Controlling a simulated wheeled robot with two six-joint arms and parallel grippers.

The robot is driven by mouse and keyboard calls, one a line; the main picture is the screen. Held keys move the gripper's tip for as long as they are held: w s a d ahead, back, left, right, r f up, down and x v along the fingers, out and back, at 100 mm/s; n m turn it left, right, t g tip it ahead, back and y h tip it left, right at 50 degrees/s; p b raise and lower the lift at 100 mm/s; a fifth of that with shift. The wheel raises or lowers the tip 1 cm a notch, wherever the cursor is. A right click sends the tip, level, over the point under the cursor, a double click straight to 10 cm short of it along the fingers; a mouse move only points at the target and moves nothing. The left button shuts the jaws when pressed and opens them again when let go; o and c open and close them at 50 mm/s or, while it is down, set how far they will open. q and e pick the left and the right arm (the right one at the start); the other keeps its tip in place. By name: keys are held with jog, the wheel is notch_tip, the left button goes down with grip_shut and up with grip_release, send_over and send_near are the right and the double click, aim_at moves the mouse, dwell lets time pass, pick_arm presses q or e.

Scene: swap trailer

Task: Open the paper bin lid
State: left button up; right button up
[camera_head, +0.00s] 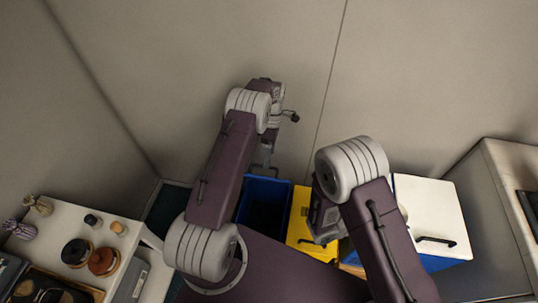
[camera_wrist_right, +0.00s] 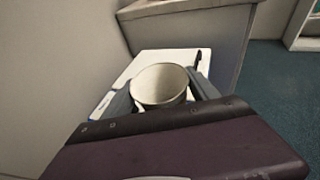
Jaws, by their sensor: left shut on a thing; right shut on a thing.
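A dark-blue bin (camera_head: 262,200) stands open-topped at centre in the head view, its inside dark. My left gripper (camera_head: 266,160) is at its far rim, jaws pointing down and shut; what they hold is hidden. To its right is a yellow bin (camera_head: 299,222), partly behind my right arm. Further right is a blue bin with a white lid (camera_head: 430,205), lid down, with a black handle (camera_head: 435,240). In the right wrist view, my right gripper (camera_wrist_right: 161,92) is shut on a white cup (camera_wrist_right: 160,84), above the white lid (camera_wrist_right: 125,75).
A white counter (camera_head: 130,232) at lower left carries vases, small jars and round lidded pots. A grey cabinet (camera_head: 500,200) stands at the right. A wall rises close behind the bins. My arms cover parts of the bins.

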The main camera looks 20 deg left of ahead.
pick_arm(q)
jog(key=shift+o, duration=0.2)
jog(key=shift+w+f, duration=0.25)
jog(key=shift+f, duration=0.05)
pick_arm(e)
jog(key=shift+f, duration=0.1)
pick_arm(q)
jog(key=v, duration=0.5)
jog(key=shift+w+a+r, duration=0.15)
jog(key=shift+w+r, duration=0.15)
jog(key=shift+w, duration=0.1)
jog(key=shift+c, duration=1.4)
pick_arm(e)
jog(key=shift+w+a+f, duration=0.1)
jog(key=shift+w+a, duration=0.05)
jog(key=shift+w, duration=0.35)
jog(key=shift+s+r+p, duration=0.2)
jog(key=shift+r+p, duration=0.3)
jog(key=shift+w+r, duration=0.1)
jog(key=shift+r, duration=0.1)
pick_arm(q)
notch_tip(320, 180, up, 7)
jog(key=shift+w+f, duration=0.2)
jog(key=shift+w, duration=0.3)
jog(key=shift+a, duration=0.2)
